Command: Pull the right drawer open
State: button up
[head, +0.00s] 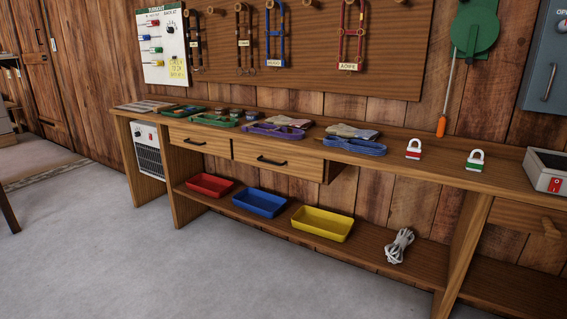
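Two wooden drawers with black handles sit side by side under the bench top. The right one of this pair (290,169) has a black bar handle (271,161) and looks shut. The left one (215,148) has a similar handle (195,142) and also looks shut. My gripper is not in view.
Red (210,185), blue (259,203) and yellow (321,223) bins and a coiled cord (398,246) lie on the lower shelf. The grey floor in front is clear.

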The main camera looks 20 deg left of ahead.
aim_at(313, 168)
jog(key=u, duration=0.05)
jog(key=i, duration=0.9)
jog(key=u, duration=0.65)
jog(key=i, duration=0.45)
jog(key=u, duration=0.25)
